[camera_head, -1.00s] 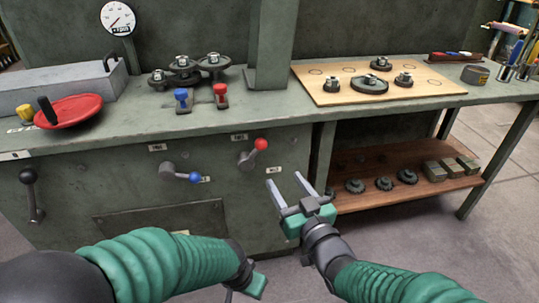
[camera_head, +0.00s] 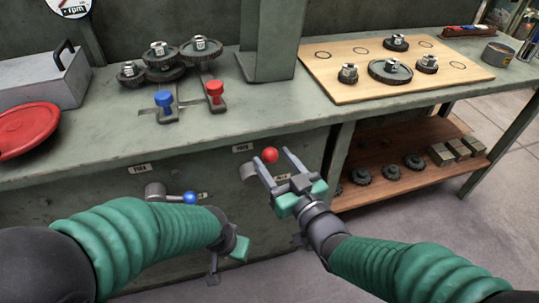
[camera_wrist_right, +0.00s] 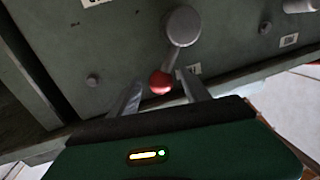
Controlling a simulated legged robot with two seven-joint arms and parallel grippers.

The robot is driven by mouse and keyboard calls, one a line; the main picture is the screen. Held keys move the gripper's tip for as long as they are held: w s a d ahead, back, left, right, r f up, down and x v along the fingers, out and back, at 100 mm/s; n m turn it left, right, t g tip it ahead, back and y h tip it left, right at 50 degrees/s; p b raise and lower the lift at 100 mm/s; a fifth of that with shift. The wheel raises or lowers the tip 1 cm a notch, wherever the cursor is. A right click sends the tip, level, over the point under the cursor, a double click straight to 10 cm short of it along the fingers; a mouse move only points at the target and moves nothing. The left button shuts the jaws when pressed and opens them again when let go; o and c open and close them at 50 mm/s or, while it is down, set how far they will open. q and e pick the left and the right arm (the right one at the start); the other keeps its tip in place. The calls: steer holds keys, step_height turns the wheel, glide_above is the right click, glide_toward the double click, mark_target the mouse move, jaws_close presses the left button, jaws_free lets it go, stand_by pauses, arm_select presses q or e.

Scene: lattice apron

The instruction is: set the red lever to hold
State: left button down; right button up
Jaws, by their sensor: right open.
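The red lever's round knob (camera_head: 270,155) sits up and right of its grey hub (camera_head: 249,172) on the cabinet front. One label (camera_head: 243,148) is above the hub and another (camera_head: 282,177) is to its right; their words are too small to read surely. My right gripper (camera_head: 273,154) is open, with its fingertips on either side of the red knob. In the right wrist view the knob (camera_wrist_right: 161,83) lies between the open fingers, below the hub (camera_wrist_right: 183,26); contact cannot be told. My left gripper (camera_head: 228,258) is low in front of the cabinet, its fingers mostly hidden.
A blue-knobbed lever (camera_head: 189,197) is left of the red one, just above my left forearm. The bench top (camera_head: 100,135) overhangs the levers and carries blue (camera_head: 164,98) and red (camera_head: 214,90) knobs, gears and a wooden board (camera_head: 345,93). An open shelf (camera_head: 400,188) is at right.

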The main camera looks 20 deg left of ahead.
steer(key=shift+d, duration=0.25)
steer(key=shift+c, duration=0.9)
steer(key=shift+a, duration=0.35)
steer(key=c, duration=1)
steer(key=shift+f, duration=0.1)
jaws_close()
steer(key=shift+d+f, duration=0.1)
steer(key=shift+f, duration=0.1)
